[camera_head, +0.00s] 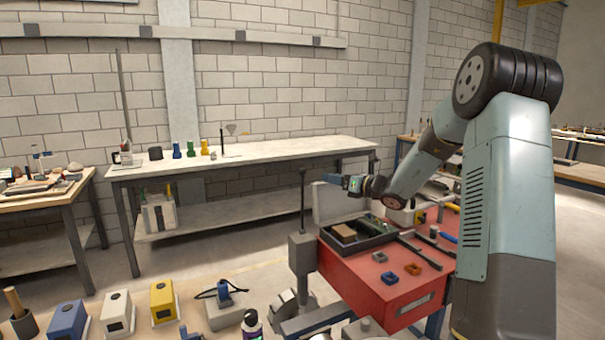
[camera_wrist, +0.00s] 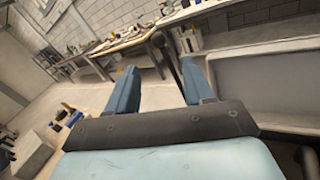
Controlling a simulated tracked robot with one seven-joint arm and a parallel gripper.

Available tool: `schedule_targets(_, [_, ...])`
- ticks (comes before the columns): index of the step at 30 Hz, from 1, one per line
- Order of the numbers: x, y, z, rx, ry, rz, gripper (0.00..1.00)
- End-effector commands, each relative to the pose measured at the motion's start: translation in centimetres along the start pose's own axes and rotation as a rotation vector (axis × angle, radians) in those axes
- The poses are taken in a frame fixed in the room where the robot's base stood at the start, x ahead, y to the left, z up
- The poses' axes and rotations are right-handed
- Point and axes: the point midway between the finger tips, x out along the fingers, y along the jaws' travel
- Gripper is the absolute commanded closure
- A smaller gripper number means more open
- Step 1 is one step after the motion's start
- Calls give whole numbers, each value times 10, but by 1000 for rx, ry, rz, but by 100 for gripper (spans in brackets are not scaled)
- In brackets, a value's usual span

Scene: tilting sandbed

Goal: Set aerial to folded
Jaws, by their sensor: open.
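A thin dark rod, which I take for the aerial (camera_head: 303,205), stands upright on a grey block (camera_head: 302,254) beside the red box in the head view. In the wrist view a dark rod (camera_wrist: 171,68) shows between my two blue fingers, nearer the right one. My gripper (camera_head: 327,180) is open, a little right of the rod's upper part in the head view, with its fingers pointing left. I see no contact, and the exact gap in depth cannot be told. The rod's foot is hidden in the wrist view.
A red box (camera_head: 375,280) with a dark tray and small parts lies under my arm; its pale lid (camera_head: 335,200) stands raised behind. A long workbench (camera_head: 250,155) is along the wall. Blue, white and yellow blocks (camera_head: 164,301) stand at the front left.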

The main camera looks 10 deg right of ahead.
Motion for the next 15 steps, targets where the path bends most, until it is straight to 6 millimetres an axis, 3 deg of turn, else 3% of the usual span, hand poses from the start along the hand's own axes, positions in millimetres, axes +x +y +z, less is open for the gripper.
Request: schedule_targets(15, [85, 2, -1, -3, 2, 4, 48])
